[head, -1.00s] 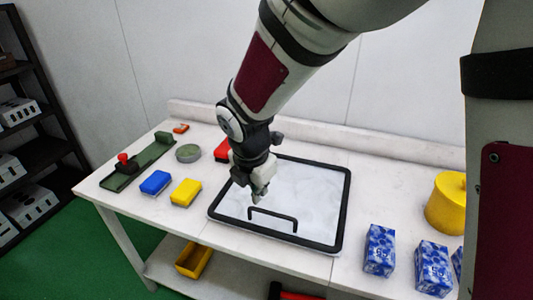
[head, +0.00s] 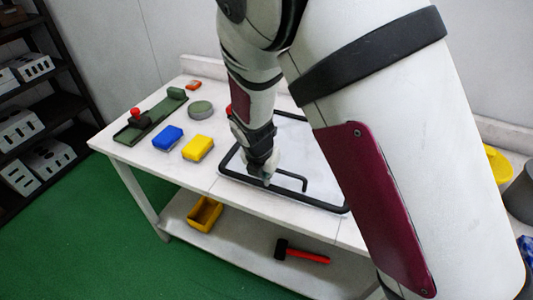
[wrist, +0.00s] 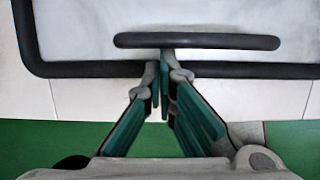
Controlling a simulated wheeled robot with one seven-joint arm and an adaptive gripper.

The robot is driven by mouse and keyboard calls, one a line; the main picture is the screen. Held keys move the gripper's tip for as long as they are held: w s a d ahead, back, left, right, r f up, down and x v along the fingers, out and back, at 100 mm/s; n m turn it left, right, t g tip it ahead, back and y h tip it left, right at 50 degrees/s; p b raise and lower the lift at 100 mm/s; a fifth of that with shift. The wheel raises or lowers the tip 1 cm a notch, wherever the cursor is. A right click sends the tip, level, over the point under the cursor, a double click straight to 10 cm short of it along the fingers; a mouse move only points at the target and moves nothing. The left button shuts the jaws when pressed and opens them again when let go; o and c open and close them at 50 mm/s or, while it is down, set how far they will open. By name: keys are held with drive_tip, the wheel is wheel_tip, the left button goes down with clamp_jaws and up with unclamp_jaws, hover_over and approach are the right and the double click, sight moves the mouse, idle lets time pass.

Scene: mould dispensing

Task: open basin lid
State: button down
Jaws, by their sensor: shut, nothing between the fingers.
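The basin lid (head: 295,140) is a pale panel with a black rim, lying flat on the white table and partly hidden by my arm. A black bar handle (head: 292,176) stands near its front edge. My gripper (head: 267,183) points down beside the handle, near its left part. In the wrist view the fingertips of my gripper (wrist: 165,70) are together with nothing between them, over the front rim. The handle (wrist: 200,41) runs crosswise just beyond the tips. I cannot tell whether they touch it.
A yellow block (head: 198,148), a blue block (head: 167,138), a green tray (head: 150,120) and a round grey-green piece (head: 200,109) lie left on the table. A yellow bin (head: 205,214) and a red-handled hammer (head: 305,255) are on the lower shelf. A yellow container (head: 497,163) stands far right.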

drive_tip(key=shift+w+f, duration=0.1)
drive_tip(key=shift+f, duration=0.25)
drive_tip(key=shift+r, duration=0.1)
